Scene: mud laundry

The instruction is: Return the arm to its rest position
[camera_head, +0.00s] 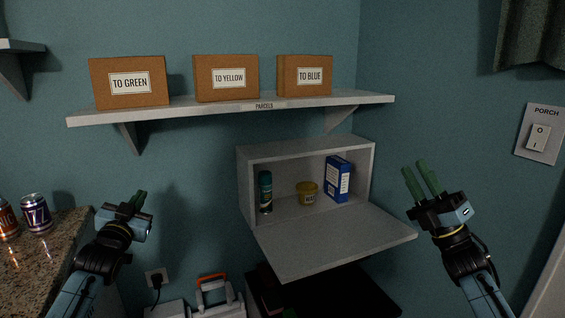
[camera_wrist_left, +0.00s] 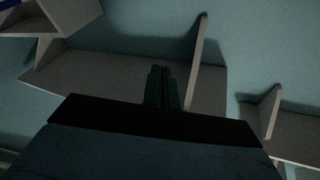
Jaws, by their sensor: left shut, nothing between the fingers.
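My left gripper (camera_head: 138,199) is at the lower left in the head view, in front of the wall and to the right of the granite counter. Its green fingers are together with nothing between them; they also show in the left wrist view (camera_wrist_left: 161,86). My right gripper (camera_head: 419,178) is at the right in the head view, beside the open cabinet. Its two green fingers point up and stand apart, with nothing between them.
An open cabinet (camera_head: 307,146) holds a dark green can (camera_head: 265,190), a yellow tub (camera_head: 307,193) and a blue box (camera_head: 338,178); its door (camera_head: 335,240) is folded down. Above, a shelf (camera_head: 220,108) carries three labelled boxes. Cans stand on the counter (camera_head: 40,262).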

